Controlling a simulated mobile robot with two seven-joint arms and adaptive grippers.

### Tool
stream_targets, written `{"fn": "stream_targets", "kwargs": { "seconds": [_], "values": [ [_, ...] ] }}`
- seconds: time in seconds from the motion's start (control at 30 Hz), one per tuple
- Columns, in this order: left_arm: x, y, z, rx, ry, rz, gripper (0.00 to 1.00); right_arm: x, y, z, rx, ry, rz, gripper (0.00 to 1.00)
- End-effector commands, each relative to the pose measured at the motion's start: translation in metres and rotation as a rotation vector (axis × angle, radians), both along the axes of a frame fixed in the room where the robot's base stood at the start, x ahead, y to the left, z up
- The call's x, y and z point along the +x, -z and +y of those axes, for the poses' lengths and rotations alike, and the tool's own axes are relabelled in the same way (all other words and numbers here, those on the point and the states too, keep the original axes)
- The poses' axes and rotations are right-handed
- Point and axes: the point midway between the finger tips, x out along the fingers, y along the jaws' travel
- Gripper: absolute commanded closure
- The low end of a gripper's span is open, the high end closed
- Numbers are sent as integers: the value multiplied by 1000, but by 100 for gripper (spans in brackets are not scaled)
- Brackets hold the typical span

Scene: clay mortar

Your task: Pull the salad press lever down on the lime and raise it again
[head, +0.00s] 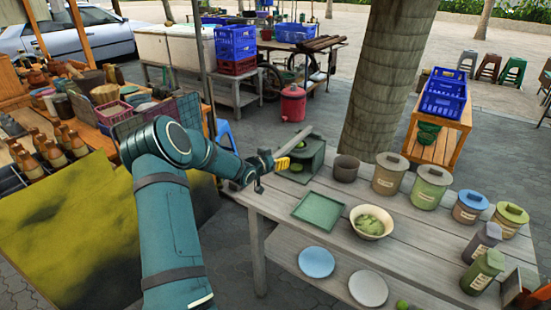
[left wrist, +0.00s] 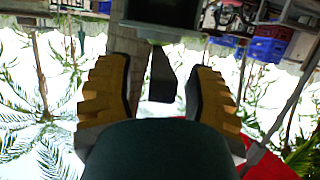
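The salad press (head: 312,158) is a dark green box-shaped device at the back left end of the grey plank table. Its grey lever (head: 294,141) is raised and slants up to the right. A small light green patch (head: 297,167) shows inside the press, perhaps the lime. My left gripper (head: 265,161) is beside the lever's lower left end. In the left wrist view, the yellow fingers (left wrist: 160,92) are spread, with a dark bar (left wrist: 163,76), likely the lever, between them and gaps on both sides. My right gripper is not in view.
The table (head: 290,227) holds a green tray (head: 318,211), a bowl of green food (head: 371,222), a dark pot (head: 346,168) and several lidded canisters (head: 390,174). A thick trunk (head: 387,80) stands behind.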

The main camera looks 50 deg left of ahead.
Motion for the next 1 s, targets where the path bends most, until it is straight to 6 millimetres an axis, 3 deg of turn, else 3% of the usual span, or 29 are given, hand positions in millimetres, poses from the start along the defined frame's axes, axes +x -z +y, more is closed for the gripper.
{"fn": "stream_targets", "kwargs": {
  "seconds": [0.37, 0.8, 1.0],
  "values": [
    [-7, -5, 0, 5, -2, -3, 47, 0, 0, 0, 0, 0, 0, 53],
    [-82, -30, -18, 6, -1, -2, 47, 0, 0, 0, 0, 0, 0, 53],
    [-105, -36, -24, 5, -1, -2, 47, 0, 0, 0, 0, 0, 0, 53]
  ]
}}
